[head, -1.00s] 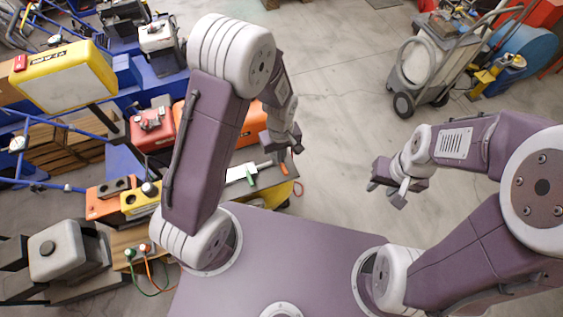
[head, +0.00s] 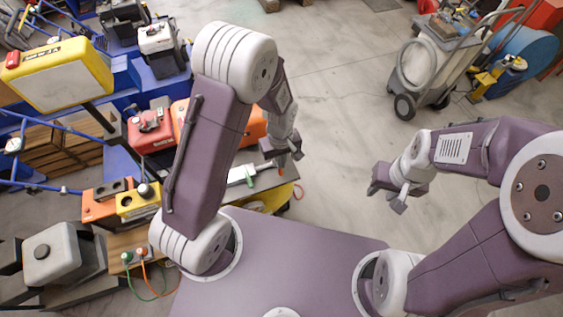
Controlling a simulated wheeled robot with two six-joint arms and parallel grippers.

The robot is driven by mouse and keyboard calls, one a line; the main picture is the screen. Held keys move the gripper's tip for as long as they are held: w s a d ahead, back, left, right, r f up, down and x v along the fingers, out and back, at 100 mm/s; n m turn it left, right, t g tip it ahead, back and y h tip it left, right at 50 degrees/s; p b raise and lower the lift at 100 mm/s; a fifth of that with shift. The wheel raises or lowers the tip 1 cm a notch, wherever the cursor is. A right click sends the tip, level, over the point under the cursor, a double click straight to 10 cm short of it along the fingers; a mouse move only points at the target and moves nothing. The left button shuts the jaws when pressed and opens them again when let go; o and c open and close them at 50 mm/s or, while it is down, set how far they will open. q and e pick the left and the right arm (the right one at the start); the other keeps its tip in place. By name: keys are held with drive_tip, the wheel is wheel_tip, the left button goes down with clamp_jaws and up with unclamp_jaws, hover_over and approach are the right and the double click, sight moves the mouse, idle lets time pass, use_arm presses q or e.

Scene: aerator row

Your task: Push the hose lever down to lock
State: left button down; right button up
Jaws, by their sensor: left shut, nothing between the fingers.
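A small orange lever-like piece (head: 281,171) shows at the right end of the bench, just below my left gripper (head: 284,157). A green lever-like piece (head: 250,180) stands further left, beside a pale strip (head: 240,174). I cannot tell for sure which one is the hose lever, or whether it is up or down. My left gripper is shut and empty, close above the orange piece; whether it touches is unclear. My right gripper (head: 388,198) hangs over open floor, away from the bench; its jaw gap is not clear.
The bench (head: 272,184) carries orange and red machines (head: 150,131) and a yellow unit (head: 138,202). A yellow-framed panel (head: 60,74) stands at upper left. Green and orange hoses (head: 147,272) loop at lower left. A grey cart (head: 425,75) stands at upper right. The middle floor is clear.

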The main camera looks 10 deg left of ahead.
use_arm(q)
wheel_tip(320, 180, up, 11)
drive_tip(key=s+d+p, duration=0.1)
drive_tip(key=p, duration=0.8)
drive_tip(key=shift+s, duration=0.35)
drive_tip(key=shift+f, duration=0.1)
drive_tip(key=w+a+f+n+t+b, duration=0.15)
drive_tip(key=a+f+b, duration=0.35)
drive_tip(key=b, duration=0.7)
drive_tip(key=s+a+f+m+b, duration=0.1)
drive_tip(key=s+a+m+b, duration=0.2)
drive_tip(key=s+m, duration=0.5)
drive_tip(key=shift+s+a+f, duration=0.1)
